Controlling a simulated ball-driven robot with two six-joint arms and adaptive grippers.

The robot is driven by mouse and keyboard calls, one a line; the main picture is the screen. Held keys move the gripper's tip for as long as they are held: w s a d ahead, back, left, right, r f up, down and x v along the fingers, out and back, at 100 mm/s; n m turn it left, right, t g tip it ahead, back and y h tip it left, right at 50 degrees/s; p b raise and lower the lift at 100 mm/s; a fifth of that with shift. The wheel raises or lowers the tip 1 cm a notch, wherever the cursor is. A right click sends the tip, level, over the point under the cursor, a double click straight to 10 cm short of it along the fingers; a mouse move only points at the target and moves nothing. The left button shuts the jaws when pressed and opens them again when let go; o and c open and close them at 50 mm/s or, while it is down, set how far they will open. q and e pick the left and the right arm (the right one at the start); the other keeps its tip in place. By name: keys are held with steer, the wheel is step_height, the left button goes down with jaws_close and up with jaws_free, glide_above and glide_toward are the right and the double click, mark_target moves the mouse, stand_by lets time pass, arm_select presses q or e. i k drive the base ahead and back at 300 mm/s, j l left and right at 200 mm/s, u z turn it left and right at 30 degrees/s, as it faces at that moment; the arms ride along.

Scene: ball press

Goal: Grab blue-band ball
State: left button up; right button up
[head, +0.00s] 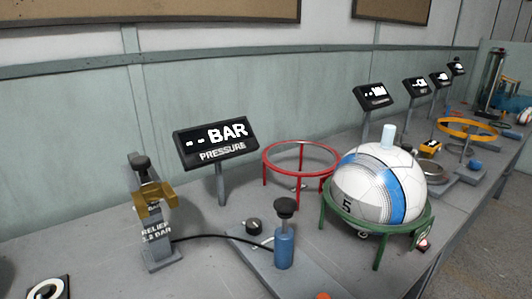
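The ball with a blue band (360,196) is in the head view, right of centre. It is white with a wide blue stripe, black lines and a "5". It rests in a green ring stand (378,222) with legs on the bench. A small pale blue cylinder (387,134) shows at the top of the ball; I cannot tell whether it is attached. Neither of my grippers is in view.
The grey bench (215,265) runs back to the right. An empty red ring stand (300,147) stands behind the ball. A pressure display (216,142), a relief valve (155,220) and a blue pump (285,245) stand to the left. A yellow ring stand (467,128) is farther back.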

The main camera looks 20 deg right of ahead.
mark_target(381, 183)
steer(key=k+l+z, duration=0.25)
steer(key=z, duration=0.25)
steer(key=k+l+z, duration=0.2)
steer(key=z, duration=0.25)
steer(key=l, duration=0.1)
